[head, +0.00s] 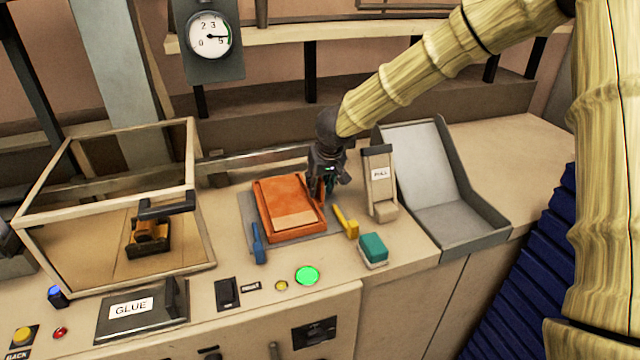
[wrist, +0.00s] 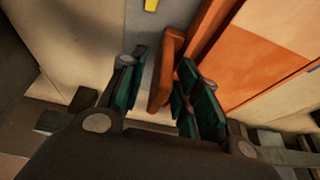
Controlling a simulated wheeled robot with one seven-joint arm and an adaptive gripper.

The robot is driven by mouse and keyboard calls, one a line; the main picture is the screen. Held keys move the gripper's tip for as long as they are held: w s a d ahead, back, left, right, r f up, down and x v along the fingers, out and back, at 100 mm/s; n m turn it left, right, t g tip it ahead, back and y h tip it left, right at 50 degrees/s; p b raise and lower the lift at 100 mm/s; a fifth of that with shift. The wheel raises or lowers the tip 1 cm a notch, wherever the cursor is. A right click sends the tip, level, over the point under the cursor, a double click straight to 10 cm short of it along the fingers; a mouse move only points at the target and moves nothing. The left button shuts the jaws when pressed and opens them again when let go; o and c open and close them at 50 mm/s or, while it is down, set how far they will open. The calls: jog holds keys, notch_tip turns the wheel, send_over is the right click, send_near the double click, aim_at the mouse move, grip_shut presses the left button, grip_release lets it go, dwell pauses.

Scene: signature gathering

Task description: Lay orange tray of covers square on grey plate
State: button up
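The orange tray (head: 268,202) lies on the grey plate (head: 247,212), its edges running roughly along the plate's. More bare plate shows on the left and front sides than elsewhere. A pale cover (head: 296,219) shows at the tray's front part. My gripper (head: 326,186) is low at the tray's right side. In the wrist view, my gripper's teal-padded fingers (wrist: 163,95) stand on either side of an upright orange tab (wrist: 166,72) beside the tray (wrist: 250,60). Narrow gaps seem to show between pads and tab. The tray's far right corner is partly hidden by my gripper.
A blue lever (head: 258,245) and a yellow lever (head: 347,222) stand by the plate. A teal-topped block (head: 373,248), an upright holder (head: 379,183) and a grey sloped bin (head: 455,215) are to the right. A framed clear box (head: 110,215) stands left.

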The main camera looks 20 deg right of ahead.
jog(key=b+v, duration=0.1)
jog(key=v, duration=1.1)
